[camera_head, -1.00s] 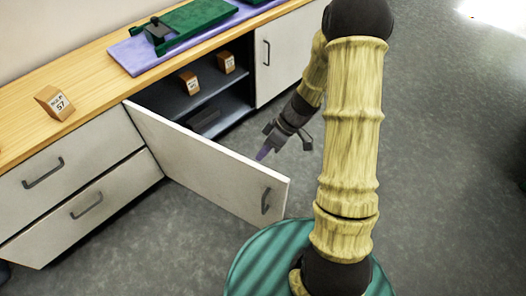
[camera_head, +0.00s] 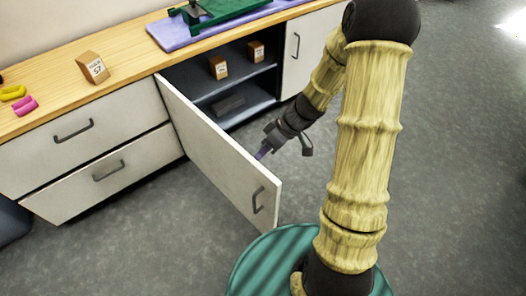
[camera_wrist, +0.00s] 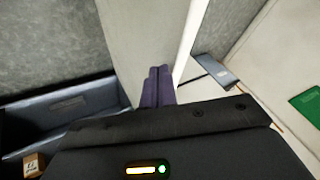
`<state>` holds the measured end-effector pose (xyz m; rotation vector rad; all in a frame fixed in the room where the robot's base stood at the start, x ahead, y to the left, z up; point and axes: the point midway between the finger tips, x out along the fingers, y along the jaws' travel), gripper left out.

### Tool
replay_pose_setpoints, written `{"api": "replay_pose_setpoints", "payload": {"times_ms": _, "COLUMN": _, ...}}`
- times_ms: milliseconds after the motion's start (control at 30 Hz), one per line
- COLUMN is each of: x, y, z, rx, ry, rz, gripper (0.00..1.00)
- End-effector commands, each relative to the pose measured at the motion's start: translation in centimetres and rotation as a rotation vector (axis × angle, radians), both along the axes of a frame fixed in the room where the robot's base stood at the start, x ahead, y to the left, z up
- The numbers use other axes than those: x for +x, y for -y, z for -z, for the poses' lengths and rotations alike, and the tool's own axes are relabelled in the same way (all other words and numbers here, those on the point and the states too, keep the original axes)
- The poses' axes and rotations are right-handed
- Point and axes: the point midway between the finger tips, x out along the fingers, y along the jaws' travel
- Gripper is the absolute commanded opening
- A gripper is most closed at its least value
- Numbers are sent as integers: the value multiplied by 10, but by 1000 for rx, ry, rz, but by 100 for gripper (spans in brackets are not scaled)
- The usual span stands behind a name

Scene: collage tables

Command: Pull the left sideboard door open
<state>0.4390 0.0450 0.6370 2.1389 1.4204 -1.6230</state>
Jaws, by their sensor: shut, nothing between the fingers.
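The left sideboard door (camera_head: 220,150) stands swung well out from the cabinet, with its dark handle (camera_head: 258,200) on the outer face near the free edge. My gripper (camera_head: 262,153) is on the inner side of the door, near its upper edge, away from the handle. In the wrist view its purple fingers (camera_wrist: 157,86) are together and empty, close against the door's pale inner face (camera_wrist: 145,30). I cannot tell exactly where they touch. The open compartment shows dark shelves (camera_head: 235,92).
Two small boxes (camera_head: 219,67) (camera_head: 256,51) and a dark flat item (camera_head: 228,104) are inside the compartment. The right door (camera_head: 300,45) is shut. Closed drawers (camera_head: 75,135) lie left of the open door. Another box (camera_head: 93,68) stands on the wooden top. Grey floor is clear in front.

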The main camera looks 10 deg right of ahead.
Motion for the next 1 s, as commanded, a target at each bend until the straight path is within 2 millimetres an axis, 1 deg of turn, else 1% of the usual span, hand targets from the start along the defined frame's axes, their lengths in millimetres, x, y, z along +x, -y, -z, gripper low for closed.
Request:
{"api": "replay_pose_setpoints", "payload": {"times_ms": 133, "x": 1, "y": 1, "z": 0, "rx": 0, "ry": 1, "rz": -1, "gripper": 0}}
{"api": "replay_pose_setpoints", "payload": {"times_ms": 233, "x": 3, "y": 6, "z": 0, "rx": 1, "ry": 1, "rz": -2, "gripper": 0}}
{"api": "replay_pose_setpoints", "payload": {"times_ms": 467, "x": 16, "y": 32, "z": -1, "rx": -1, "ry": 1, "rz": -9, "gripper": 0}}
{"api": "replay_pose_setpoints", "payload": {"times_ms": 500, "x": 15, "y": 37, "z": -12, "rx": -1, "ry": 3, "rz": -10, "gripper": 0}}
{"api": "replay_pose_setpoints", "payload": {"times_ms": 800, "x": 10, "y": 72, "z": -60, "rx": -1, "ry": 2, "rz": -10, "gripper": 0}}
{"api": "replay_pose_setpoints", "payload": {"times_ms": 900, "x": 10, "y": 81, "z": -72, "rx": -1, "ry": 3, "rz": -11, "gripper": 0}}
{"api": "replay_pose_setpoints", "payload": {"times_ms": 1000, "x": 8, "y": 86, "z": -78, "rx": 0, "ry": 0, "rz": -12, "gripper": 0}}
